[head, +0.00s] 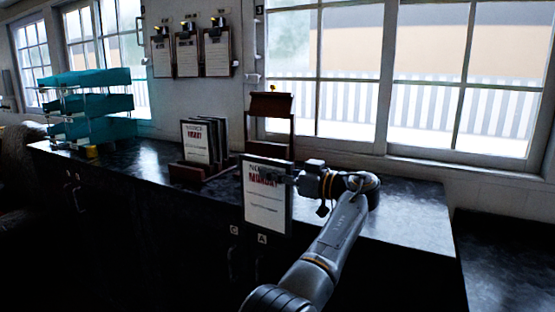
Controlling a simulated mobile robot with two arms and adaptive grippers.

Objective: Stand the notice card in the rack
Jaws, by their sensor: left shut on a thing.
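A white notice card (266,209) with a dark border and red heading is upright in front of the counter's front edge. My left gripper (290,180) is shut on the card's right edge, near its top. The brown rack (188,174) stands on the counter to the left of and behind the held card. Several similar cards (197,143) stand upright in it. The held card is apart from those cards in the picture; it hides part of the counter behind it. My right gripper is not in view.
A taller brown wooden stand (271,104) is behind the held card, near the window. Teal trays (100,103) are stacked at the counter's far left. Clipboards (187,54) hang on the wall. The dark counter (415,215) is clear to the right.

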